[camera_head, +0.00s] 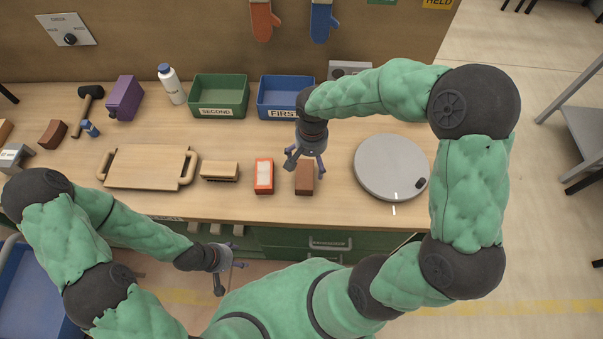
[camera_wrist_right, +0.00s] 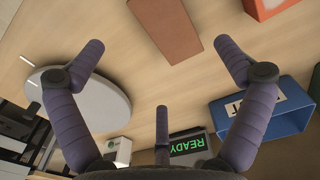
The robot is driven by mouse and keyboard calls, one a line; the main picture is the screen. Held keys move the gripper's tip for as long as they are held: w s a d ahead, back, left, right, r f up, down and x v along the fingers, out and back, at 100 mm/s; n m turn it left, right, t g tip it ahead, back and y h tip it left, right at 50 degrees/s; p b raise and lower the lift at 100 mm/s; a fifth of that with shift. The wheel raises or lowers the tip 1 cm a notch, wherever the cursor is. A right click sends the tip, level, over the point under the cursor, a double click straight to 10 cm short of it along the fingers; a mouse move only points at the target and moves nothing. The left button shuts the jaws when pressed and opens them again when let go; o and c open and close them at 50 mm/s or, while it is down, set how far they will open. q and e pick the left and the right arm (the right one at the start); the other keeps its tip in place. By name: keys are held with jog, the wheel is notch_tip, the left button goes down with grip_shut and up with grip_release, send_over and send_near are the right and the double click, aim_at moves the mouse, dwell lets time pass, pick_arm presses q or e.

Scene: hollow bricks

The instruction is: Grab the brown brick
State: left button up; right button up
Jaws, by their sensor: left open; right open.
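A brown brick (camera_head: 304,182) lies on the wooden table near its front edge. It also shows at the top of the right wrist view (camera_wrist_right: 166,28). My right gripper (camera_head: 305,166) is open and empty above the brick, hiding part of it in the head view. In the right wrist view its fingers (camera_wrist_right: 160,50) are spread, and the brick lies beyond them, apart from them. My left gripper (camera_head: 231,277) is open and empty, low in front of the table. Another brown block (camera_head: 52,134) lies at the far left.
An orange brick with a pale top (camera_head: 264,187) lies left of the brown brick. A round grey disc (camera_head: 385,160) is to its right. A blue bin (camera_head: 278,98) and a green bin (camera_head: 218,92) stand behind. A brush (camera_head: 219,169) and wooden board (camera_head: 147,167) lie further left.

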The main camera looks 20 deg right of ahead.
aim_at(308, 174)
notch_tip(308, 174, down, 5)
jog(key=shift+r+b, duration=0.1)
jog(key=shift+b, duration=0.4)
jog(key=shift+w+a+f+b, duration=0.1)
jog(key=shift+f+b, duration=0.3)
jog(key=shift+f, duration=0.95)
jog(key=shift+a+f+b, duration=0.1)
jog(key=shift+f+b, duration=0.25)
jog(key=shift+f, duration=1)
jog(key=shift+r, duration=0.1)
